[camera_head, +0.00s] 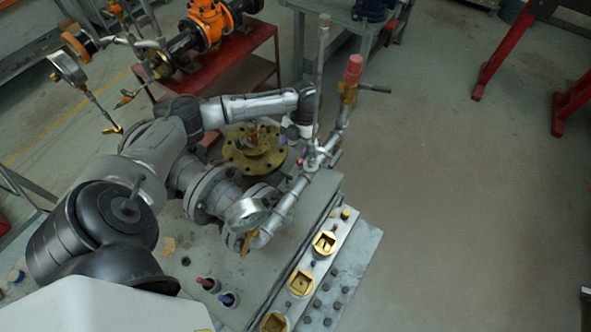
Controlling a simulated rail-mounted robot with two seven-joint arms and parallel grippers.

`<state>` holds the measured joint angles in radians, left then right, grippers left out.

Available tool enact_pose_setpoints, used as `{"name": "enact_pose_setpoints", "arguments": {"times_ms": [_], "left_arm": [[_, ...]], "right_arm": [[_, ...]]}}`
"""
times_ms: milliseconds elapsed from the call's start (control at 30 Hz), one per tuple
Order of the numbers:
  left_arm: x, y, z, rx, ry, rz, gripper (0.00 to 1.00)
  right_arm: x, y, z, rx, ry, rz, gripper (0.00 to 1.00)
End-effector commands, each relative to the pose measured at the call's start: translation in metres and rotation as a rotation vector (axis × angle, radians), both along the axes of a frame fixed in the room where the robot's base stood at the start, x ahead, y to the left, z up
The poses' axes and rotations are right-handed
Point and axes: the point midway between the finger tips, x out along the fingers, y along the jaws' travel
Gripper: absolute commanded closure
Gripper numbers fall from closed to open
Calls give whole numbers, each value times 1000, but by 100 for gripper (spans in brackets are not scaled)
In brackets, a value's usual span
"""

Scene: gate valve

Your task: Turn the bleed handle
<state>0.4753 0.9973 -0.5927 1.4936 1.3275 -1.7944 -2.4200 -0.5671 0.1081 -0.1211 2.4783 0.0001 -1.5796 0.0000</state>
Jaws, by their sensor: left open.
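A pipe assembly with a flanged grey valve body (211,192) stands on the grey bench. A slanted pipe rises from it to a brass fitting with a red cap (354,69); a dark lever handle (375,89) sticks out to the right there. A small brass lever (247,243) sits lower, below a round gauge (246,214). I cannot tell which is the bleed handle. My left gripper (301,152) is open, pointing down beside the upright pipe, below and left of the dark lever. Its fingertips are small and partly hidden; contact is unclear. My right gripper is out of view.
A brass flange (254,150) lies behind the valve. A plate with several square brass sockets (301,283) lies at the bench's front right. A red cart (245,62) with an orange valve (206,23) stands behind. The floor (450,190) to the right is clear.

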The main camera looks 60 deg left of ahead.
Motion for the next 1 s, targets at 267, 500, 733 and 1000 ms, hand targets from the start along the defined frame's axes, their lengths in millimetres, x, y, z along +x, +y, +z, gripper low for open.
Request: {"name": "enact_pose_setpoints", "arguments": {"times_ms": [267,500,733,1000], "left_arm": [[-12,-6,-30,-1,4,1,28],[-27,-13,-73,0,5,0,28],[-39,-19,-105,0,2,1,28],[-46,-23,-125,1,1,1,28]], "right_arm": [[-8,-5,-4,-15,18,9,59],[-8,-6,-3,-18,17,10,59],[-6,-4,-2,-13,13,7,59],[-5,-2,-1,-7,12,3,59]]}}
